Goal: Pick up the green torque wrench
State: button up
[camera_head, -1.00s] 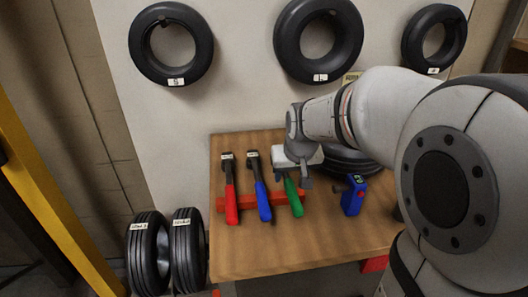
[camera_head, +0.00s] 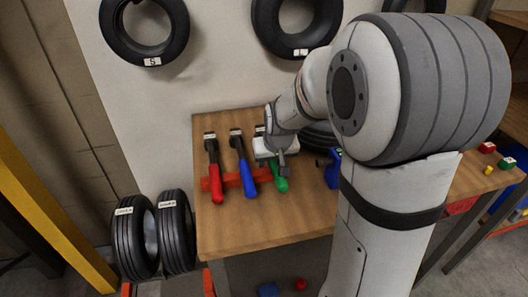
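The green torque wrench (camera_head: 281,184) lies on the wooden table, the rightmost of three wrenches on a red rack (camera_head: 233,179). Its green handle end shows; its upper part is mostly hidden by my gripper. My gripper (camera_head: 281,166) is right over the green wrench, at about the height of its handle. I cannot tell whether the fingers are open or closed around it. A red wrench (camera_head: 215,172) and a blue wrench (camera_head: 244,172) lie to the left, each with a white label at its top end.
A blue tool (camera_head: 333,168) stands just right of my gripper, partly hidden by my arm. Tyres hang on the wall, and two tyres (camera_head: 133,240) stand left of the table (camera_head: 265,222). The table's front is clear. Small coloured blocks (camera_head: 487,148) lie at the right.

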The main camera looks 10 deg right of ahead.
grip_shut()
dwell(0.4)
